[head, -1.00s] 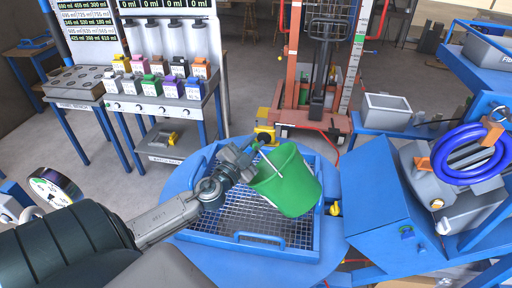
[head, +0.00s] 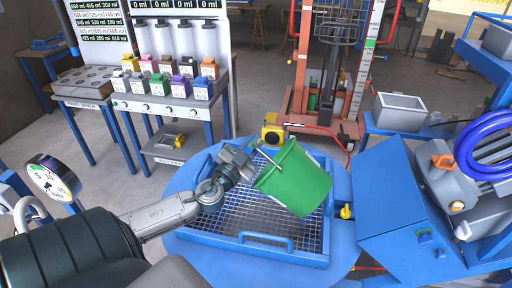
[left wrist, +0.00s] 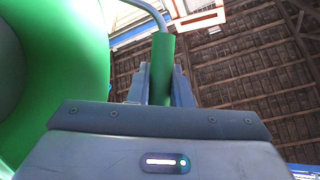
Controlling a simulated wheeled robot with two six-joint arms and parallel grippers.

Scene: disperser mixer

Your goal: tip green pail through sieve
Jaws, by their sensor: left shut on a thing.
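The green pail (head: 296,180) hangs tilted above the sieve, leaning to one side; its inside and contents cannot be seen in the head view. My left gripper (head: 252,160) is at the pail's upper left side, shut on the green grip of its wire handle. In the left wrist view the green grip (left wrist: 162,68) is between the fingers, and the pail (left wrist: 62,65) fills the left side. The sieve (head: 228,212) is a metal mesh in a blue frame with a front handle, on a round blue top below the pail. My right gripper is not in view.
A yellow device (head: 271,131) stands at the sieve's back edge. A blue machine housing (head: 400,205) is close on the right. A bench with several coloured containers (head: 170,95) stands back left. A pallet lifter (head: 322,95) stands behind. A round gauge (head: 52,180) is at left.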

